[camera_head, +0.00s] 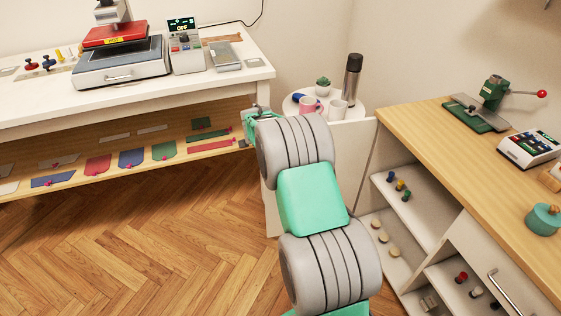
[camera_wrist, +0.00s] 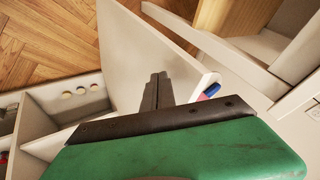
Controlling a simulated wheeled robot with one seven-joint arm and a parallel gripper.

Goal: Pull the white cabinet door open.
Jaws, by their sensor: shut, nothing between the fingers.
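The white cabinet door (camera_head: 352,165) stands swung out from the left end of the wood-topped cabinet (camera_head: 440,135), with the shelves beside it exposed. In the wrist view the door (camera_wrist: 135,50) is a pale upright panel. My gripper (camera_head: 257,112) is at the door's far outer end, partly hidden by my arm in the head view. In the wrist view its dark fingers (camera_wrist: 158,80) are together and empty, overlapping the panel. I cannot tell whether they touch it. My arm covers much of the door, and no handle on it shows.
A small round table (camera_head: 355,113) with mugs, a plant and a flask (camera_head: 352,76) stands just behind the door. A white worktable (camera_head: 160,97) is close on the left. The cabinet's front has a metal handle (camera_head: 502,292). The wood floor (camera_head: 150,240) is clear.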

